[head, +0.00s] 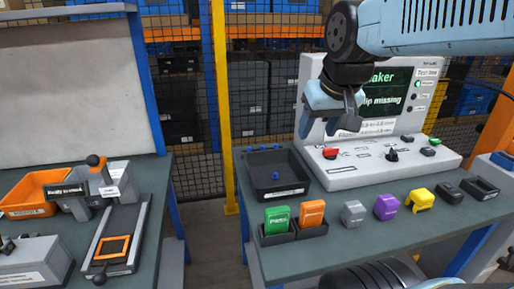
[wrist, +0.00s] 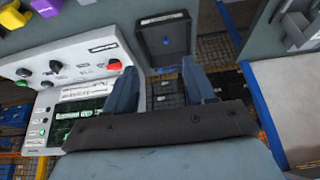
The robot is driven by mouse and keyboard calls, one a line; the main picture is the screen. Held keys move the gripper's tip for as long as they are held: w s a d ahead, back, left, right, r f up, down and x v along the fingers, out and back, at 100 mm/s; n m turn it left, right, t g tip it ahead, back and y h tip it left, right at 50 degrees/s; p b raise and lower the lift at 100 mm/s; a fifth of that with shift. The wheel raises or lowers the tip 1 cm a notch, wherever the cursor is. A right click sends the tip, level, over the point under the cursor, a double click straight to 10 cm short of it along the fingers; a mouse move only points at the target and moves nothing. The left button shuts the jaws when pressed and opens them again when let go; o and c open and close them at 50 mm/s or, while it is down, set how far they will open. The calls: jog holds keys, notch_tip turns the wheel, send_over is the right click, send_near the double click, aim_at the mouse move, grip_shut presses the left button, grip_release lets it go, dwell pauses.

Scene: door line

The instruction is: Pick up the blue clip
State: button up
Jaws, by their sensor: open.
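The blue clip (head: 275,176) is a small piece lying in the black tray (head: 262,186) at the left side of the right-hand bench. In the wrist view the clip (wrist: 166,41) is a tiny blue spot in the tray (wrist: 148,22), beyond my fingertips. My gripper (head: 330,120) is open and empty. It hangs in front of the test box, above and to the right of the tray. In the wrist view my gripper (wrist: 158,72) has its two blue fingers well apart with nothing between them.
The test box (head: 345,173), with a screen reading "lip missing", stands behind my gripper. Green (head: 278,219), orange (head: 312,212), grey (head: 353,213), purple (head: 386,207) and yellow (head: 420,199) blocks line the bench front. A gap separates the left bench (head: 150,200).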

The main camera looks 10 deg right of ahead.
jog(key=w+r+g, duration=0.1)
jog(key=w+r, duration=0.2)
jog(key=w, duration=1)
jog(key=m+g, duration=0.3)
jog(key=g, duration=0.1)
send_over(263, 146)
notch_tip(263, 146, down, 20)
jog(key=f, duration=0.5)
jog(key=w+f, duration=0.1)
jog(key=f, duration=0.1)
jog(key=shift+f, duration=0.35)
jog(key=shift+s+f, duration=0.2)
jog(key=shift+f, duration=1.15)
jog(key=shift+s+f, duration=0.2)
jog(key=shift+f, duration=1.1)
jog(key=shift+c, duration=0.3)
grip_shut()
